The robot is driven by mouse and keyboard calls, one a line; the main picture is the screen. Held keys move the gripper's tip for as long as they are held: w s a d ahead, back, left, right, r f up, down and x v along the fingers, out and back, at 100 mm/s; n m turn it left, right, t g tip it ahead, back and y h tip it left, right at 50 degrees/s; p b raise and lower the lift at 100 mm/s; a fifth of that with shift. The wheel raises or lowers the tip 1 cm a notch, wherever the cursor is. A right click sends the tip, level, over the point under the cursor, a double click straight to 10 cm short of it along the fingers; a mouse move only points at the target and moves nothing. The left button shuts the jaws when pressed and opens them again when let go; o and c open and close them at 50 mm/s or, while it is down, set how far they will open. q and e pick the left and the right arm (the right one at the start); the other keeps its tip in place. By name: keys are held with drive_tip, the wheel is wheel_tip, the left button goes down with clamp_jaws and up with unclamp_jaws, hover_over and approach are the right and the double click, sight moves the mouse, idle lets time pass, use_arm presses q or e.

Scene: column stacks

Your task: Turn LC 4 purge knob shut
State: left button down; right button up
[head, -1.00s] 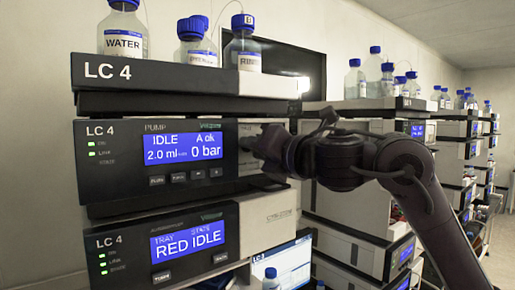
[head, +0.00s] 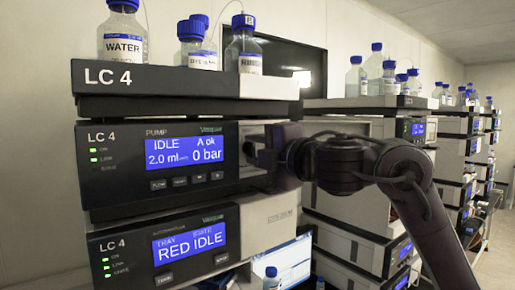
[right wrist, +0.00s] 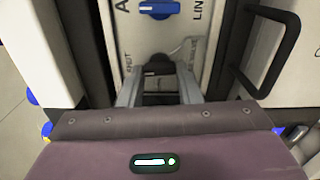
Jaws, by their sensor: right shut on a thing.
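The LC 4 pump module (head: 115,185) shows IDLE and 0 bar on its blue screen. My right gripper (head: 254,150) is at the right end of the pump's front. In the right wrist view the right gripper (right wrist: 158,72) is shut on a dark knob, the purge knob (right wrist: 158,67), in a light recessed panel. The fingers stand on either side of the knob and partly hide it, and its exact angle is hard to tell. The gripper hides the knob in the head view. My left gripper is not in view.
A blue knob (right wrist: 160,8) sits above the dark one, between partly cut-off letters. A black handle (right wrist: 272,50) stands out on the right. Solvent bottles (head: 243,48) stand on the LC 4 top tray (head: 180,82). The LC 4 autosampler (head: 130,250) is below; more stacks stand to the right.

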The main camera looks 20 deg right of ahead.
drive_tip(key=shift+m, duration=0.6)
drive_tip(key=o, duration=0.7)
drive_tip(key=shift+w, duration=0.1)
drive_tip(key=b+v, duration=0.3)
drive_tip(key=v, duration=0.4)
drive_tip(key=shift+s, duration=0.4)
drive_tip(key=shift+d, duration=0.1)
